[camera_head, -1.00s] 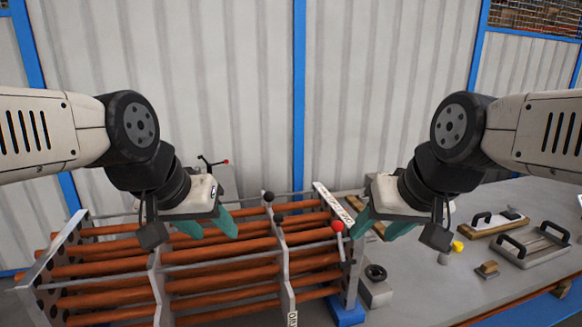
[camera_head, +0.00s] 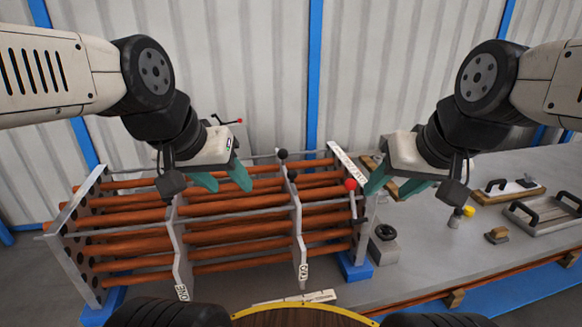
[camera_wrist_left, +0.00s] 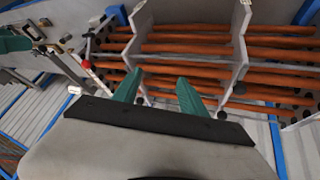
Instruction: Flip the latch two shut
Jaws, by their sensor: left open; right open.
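A rack of copper tubes (camera_head: 100,268) stands on the bench, with plates labelled ONE (camera_head: 181,291) and TWO (camera_head: 303,272). A black ball knob (camera_head: 282,154) stands near the top of the TWO plate, with a second black knob (camera_head: 292,176) just below. A lever with a red ball (camera_head: 351,184) is at the rack's right end. Which of these belongs to latch two I cannot tell. My left gripper (camera_head: 228,184) is open and empty above the tubes, left of the black knobs. In the left wrist view its fingers (camera_wrist_left: 158,92) are apart. My right gripper (camera_head: 386,190) is open, right of the red ball.
A red-tipped lever (camera_head: 239,121) shows behind the rack. A grey block with a black ring (camera_head: 384,240) stands right of the rack. Handled plates (camera_head: 545,217), a yellow knob (camera_head: 468,211) and a small wooden block (camera_head: 497,235) lie on the bench. The bench's front right is mostly clear.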

